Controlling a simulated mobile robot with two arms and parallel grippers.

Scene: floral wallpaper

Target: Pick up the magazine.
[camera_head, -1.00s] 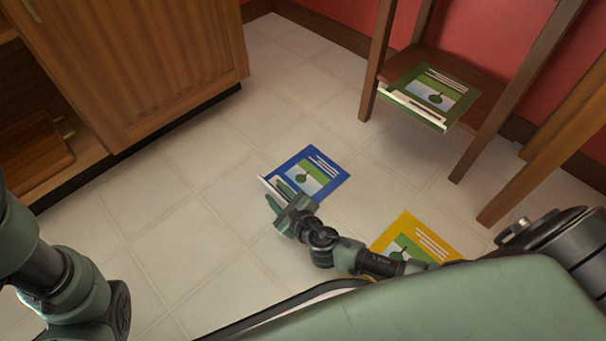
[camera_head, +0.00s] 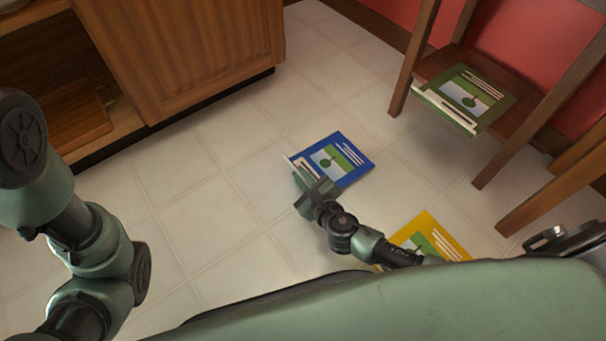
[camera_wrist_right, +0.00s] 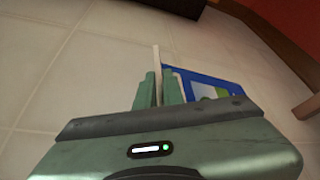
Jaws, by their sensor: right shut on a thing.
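A blue magazine (camera_head: 345,152) with a green and white picture is at the middle of the head view, over the tiled floor. My right gripper (camera_head: 303,181) is shut on its left edge; in the right wrist view the fingers (camera_wrist_right: 160,88) pinch the pale edge of the blue magazine (camera_wrist_right: 205,88). I cannot tell whether it touches the floor. A yellow magazine (camera_head: 437,236) lies on the floor, partly hidden by my right arm. A green magazine (camera_head: 463,98) lies on a wooden shelf. My left arm shows at the left, but its gripper is out of view.
A wooden cabinet (camera_head: 190,50) with an open side stands at the upper left. A wooden stand (camera_head: 520,105) with legs and a low shelf is at the upper right by the red wall. The tiled floor (camera_head: 215,220) between is clear.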

